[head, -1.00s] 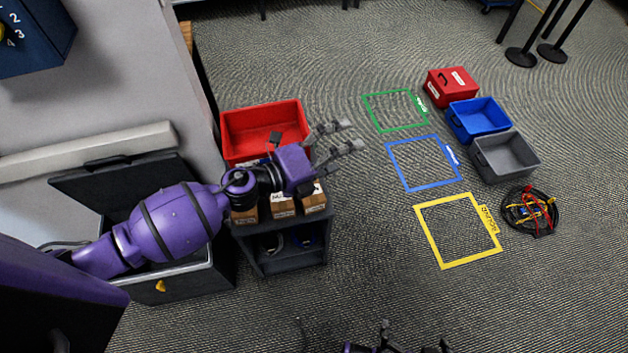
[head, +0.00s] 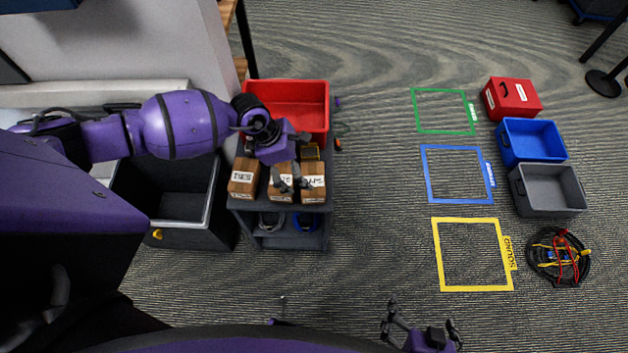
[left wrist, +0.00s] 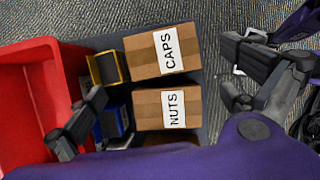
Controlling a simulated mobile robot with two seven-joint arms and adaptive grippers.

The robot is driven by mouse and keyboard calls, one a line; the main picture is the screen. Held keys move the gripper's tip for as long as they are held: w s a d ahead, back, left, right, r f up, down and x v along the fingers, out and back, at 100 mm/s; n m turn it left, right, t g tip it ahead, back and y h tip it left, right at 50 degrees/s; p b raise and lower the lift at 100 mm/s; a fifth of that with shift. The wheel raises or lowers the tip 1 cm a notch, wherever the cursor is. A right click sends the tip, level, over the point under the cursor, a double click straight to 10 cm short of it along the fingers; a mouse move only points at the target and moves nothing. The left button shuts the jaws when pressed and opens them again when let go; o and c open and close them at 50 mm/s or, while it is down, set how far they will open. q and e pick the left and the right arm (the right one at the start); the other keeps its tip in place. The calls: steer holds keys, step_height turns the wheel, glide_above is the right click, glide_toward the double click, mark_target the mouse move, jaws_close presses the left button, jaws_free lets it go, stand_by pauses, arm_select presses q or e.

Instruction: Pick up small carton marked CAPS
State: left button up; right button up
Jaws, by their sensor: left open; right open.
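The small carton marked CAPS (head: 313,194) is the right one of three brown cartons on top of a dark cart. It also shows in the left wrist view (left wrist: 154,55), lying beside the carton marked NUTS (left wrist: 150,109). My left gripper (head: 293,184) is open above the cartons, pointing down; its fingers partly cover the middle carton (head: 280,193). In the left wrist view, its open fingers (left wrist: 165,92) are spread to either side of the cartons, holding nothing. My right gripper (head: 421,320) is open and empty at the bottom of the head view.
A red bin (head: 322,112) stands behind the cartons. A yellow-edged box (left wrist: 108,68) and a blue item (left wrist: 118,121) lie between bin and cartons. The dark cart (head: 290,241) has a lower shelf. Floor between the cart and the taped yellow outline (head: 437,256) is clear.

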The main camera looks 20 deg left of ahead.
mark_target(312, 178)
arm_select(q)
steer(key=x, duration=0.6)
steer(key=shift+s+d+f, duration=0.1)
steer(key=shift+d+f, duration=0.05)
steer(key=shift+d, duration=0.35)
steer(key=c, duration=1.1)
